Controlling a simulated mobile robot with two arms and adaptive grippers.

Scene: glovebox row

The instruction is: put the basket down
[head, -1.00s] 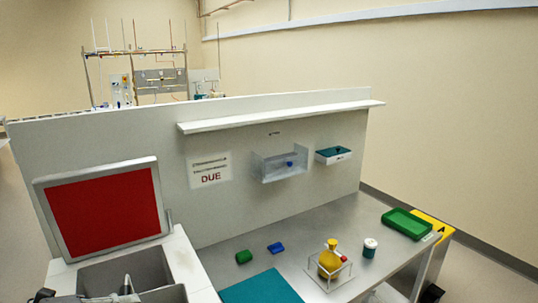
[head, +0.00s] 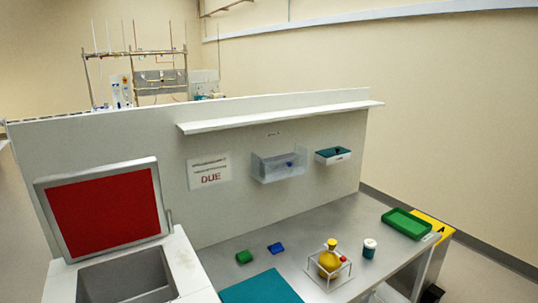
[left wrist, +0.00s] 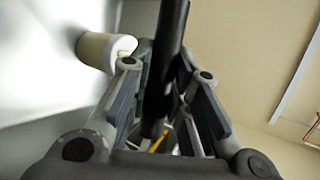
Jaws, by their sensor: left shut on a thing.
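My left gripper (left wrist: 163,75) shows in the left wrist view, its two fingers shut on a dark bar (left wrist: 168,40) that runs lengthwise between them. The bar looks like the handle of the basket; the rest of the basket cannot be made out. A small yellow part (left wrist: 159,138) shows low between the fingers; I cannot tell what it belongs to. Neither gripper shows in the head view now, and my right gripper is in no view.
The steel bench (head: 330,217) holds a clear frame with a yellow flask (head: 329,259), a white-capped jar (head: 369,248), a green tray (head: 407,223), green and blue blocks and a teal mat (head: 260,288). A grey bin (head: 127,275) is at left, below a red panel (head: 104,209).

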